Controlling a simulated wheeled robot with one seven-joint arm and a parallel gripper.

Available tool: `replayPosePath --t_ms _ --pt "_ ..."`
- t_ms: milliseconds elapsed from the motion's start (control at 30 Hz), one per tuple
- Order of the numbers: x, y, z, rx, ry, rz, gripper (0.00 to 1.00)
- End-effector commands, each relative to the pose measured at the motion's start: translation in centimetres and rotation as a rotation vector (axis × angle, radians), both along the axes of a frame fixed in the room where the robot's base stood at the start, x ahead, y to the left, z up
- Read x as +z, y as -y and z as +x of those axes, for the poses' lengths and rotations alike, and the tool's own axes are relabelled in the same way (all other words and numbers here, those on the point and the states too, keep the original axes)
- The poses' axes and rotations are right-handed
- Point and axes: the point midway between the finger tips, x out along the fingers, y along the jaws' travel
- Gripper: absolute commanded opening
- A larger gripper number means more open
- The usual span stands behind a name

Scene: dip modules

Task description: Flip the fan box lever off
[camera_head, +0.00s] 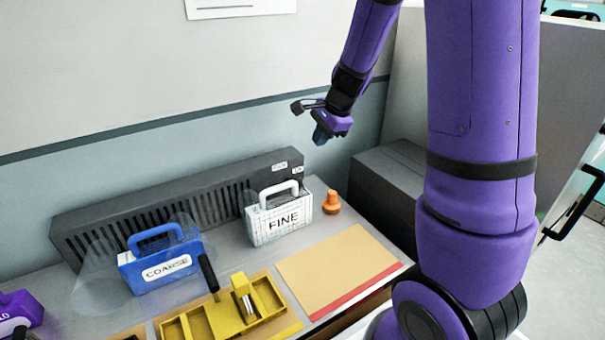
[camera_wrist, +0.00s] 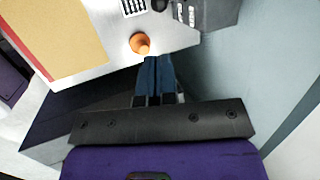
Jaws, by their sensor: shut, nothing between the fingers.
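The fan box (camera_head: 150,205) is a long dark grey vented box along the back wall. Two small white labels, too small to read, sit at its right end; that end also shows at the top of the wrist view (camera_wrist: 212,12). I cannot clearly make out its lever; a small dark round part shows near the labels in the wrist view. My gripper (camera_head: 322,134) hangs in the air to the right of and above the fan box's right end, apart from it. Its blue fingers (camera_wrist: 158,62) are together and empty.
An orange knob-shaped piece (camera_head: 331,203) stands right of the white FINE box (camera_head: 280,218). A blue COARSE box (camera_head: 160,262) stands left, with translucent shapes around it. A yellow tray with a black handle (camera_head: 222,312) and a tan mat (camera_head: 335,265) lie in front. A dark box (camera_head: 390,180) stands right.

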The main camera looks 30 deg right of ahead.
Motion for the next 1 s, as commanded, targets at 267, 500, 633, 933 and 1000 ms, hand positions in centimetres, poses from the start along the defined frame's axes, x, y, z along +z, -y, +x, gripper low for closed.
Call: replayPosePath --t_ms 267,500,633,933,1000 --pt "-2.2 -0.4 0.7 0.0 -0.004 0.001 0.0" --pt "-6.0 -1.2 2.1 0.0 -0.004 0.001 0.0" --pt "-8.1 -1.6 2.9 -0.001 -0.004 0.001 0.0" --pt "-11.8 -2.4 4.2 0.0 -0.002 0.0 0.0" --pt "-12.3 -2.6 4.4 0.002 -0.002 0.0 0.0"
